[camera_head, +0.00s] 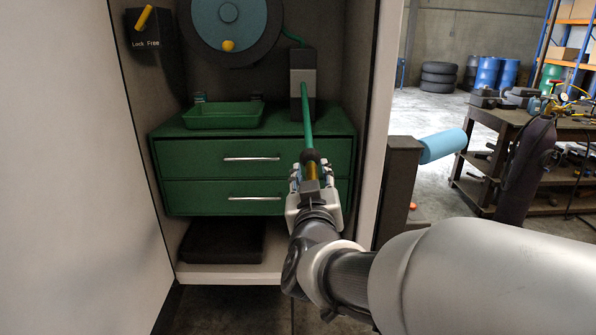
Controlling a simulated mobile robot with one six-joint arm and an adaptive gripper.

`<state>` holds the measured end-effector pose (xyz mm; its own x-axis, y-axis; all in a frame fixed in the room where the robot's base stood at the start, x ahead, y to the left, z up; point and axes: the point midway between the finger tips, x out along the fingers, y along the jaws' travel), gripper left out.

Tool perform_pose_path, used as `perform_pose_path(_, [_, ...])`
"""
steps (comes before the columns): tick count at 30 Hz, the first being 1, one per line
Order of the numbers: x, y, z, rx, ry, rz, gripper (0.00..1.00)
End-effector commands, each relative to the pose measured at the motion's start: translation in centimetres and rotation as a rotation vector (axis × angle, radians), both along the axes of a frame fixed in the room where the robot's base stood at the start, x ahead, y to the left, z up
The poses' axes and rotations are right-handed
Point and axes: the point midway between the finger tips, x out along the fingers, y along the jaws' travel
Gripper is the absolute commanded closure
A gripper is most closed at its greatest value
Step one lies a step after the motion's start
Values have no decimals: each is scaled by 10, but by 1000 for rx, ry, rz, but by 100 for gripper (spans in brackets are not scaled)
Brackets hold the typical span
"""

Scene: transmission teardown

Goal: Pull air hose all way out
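The green air hose (307,118) runs from the reel (229,26) at the top, through a grey guide block (302,82) on the green cabinet, and down toward my gripper. The hose ends in a dark ball (310,156) and a brass fitting (312,170). My gripper (312,172) is around the fitting, with its fingers close on both sides of it. The hose between block and gripper looks taut and straight. A yellow lever (144,17) sits above the label "Lock Free" on the left wall.
A green tray (224,115) sits on the two-drawer green cabinet (215,150). White cabinet walls flank the space. A dark post (398,185) with a blue roll (443,146) and a workbench (505,118) stand right. Floor shows between them.

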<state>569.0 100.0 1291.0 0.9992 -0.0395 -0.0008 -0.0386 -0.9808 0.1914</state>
Motion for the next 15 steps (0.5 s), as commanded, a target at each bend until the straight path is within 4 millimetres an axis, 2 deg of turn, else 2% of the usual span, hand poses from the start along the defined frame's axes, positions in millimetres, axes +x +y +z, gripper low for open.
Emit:
perform_pose_path(10, [-1, 0, 0, 0, -1, 0, 60])
perform_pose_path(15, [-18, 2, 1, 1, -2, 2, 60])
